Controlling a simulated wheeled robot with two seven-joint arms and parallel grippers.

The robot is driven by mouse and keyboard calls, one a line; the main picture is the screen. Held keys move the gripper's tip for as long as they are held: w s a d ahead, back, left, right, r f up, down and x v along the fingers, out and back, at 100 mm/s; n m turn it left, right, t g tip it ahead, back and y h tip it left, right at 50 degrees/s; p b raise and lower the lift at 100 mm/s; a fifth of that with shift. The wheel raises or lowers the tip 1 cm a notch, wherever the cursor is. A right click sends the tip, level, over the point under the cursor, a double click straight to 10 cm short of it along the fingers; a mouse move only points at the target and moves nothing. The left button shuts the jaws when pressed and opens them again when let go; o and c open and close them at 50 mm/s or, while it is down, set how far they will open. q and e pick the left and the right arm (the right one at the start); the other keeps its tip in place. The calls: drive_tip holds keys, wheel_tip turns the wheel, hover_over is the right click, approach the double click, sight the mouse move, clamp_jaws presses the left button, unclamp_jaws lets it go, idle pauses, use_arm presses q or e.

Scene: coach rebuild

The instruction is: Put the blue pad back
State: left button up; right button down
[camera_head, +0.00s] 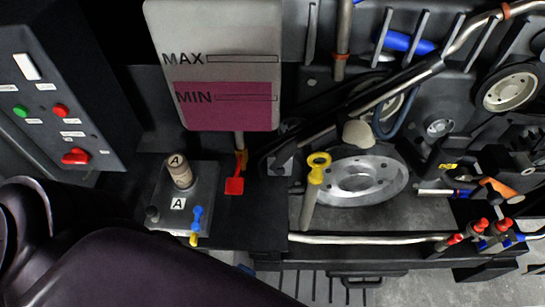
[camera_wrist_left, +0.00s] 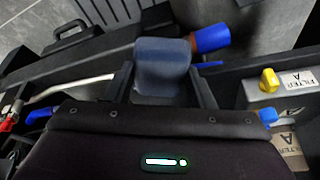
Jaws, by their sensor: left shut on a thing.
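The blue pad (camera_wrist_left: 162,62) is a dull blue block with rounded corners in the left wrist view. My left gripper (camera_wrist_left: 162,84) is shut on it, with one dark finger on each side. The pad stands out beyond the fingertips, and I cannot tell whether it touches anything behind it. In the head view my dark left arm fills the lower left and hides the gripper and the pad. My right gripper is in neither view.
In the left wrist view a bright blue sleeve (camera_wrist_left: 210,38) lies just beyond the pad. A filter block (camera_head: 203,190) marked A, with small blue and yellow levers (camera_head: 196,224), stands near my arm. A red tag (camera_head: 234,186) hangs beside it. A yellow-ringed dipstick (camera_head: 318,168) stands farther right.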

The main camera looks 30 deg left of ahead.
use_arm(q)
drive_tip(key=shift+w, duration=0.1)
drive_tip(key=w+b, duration=0.1)
drive_tip(key=b, duration=0.1)
drive_tip(key=w+b, duration=0.1)
drive_tip(key=shift+w+a+f+n+b, duration=0.25)
drive_tip(key=shift+w+f+n+b, duration=0.05)
drive_tip(key=shift+f, duration=0.1)
drive_tip(key=w+a, duration=0.1)
drive_tip(key=w, duration=0.8)
drive_tip(key=w+a+b, duration=0.1)
drive_tip(key=w, duration=0.4)
drive_tip(key=shift+w+a+r, duration=0.3)
drive_tip(key=shift+r, duration=0.1)
wheel_tip(320, 180, down, 4)
drive_tip(key=b, duration=0.4)
drive_tip(key=shift+r, duration=0.25)
drive_tip(key=o, duration=0.5)
drive_tip(key=shift+c, duration=0.2)
drive_tip(key=o, duration=0.4)
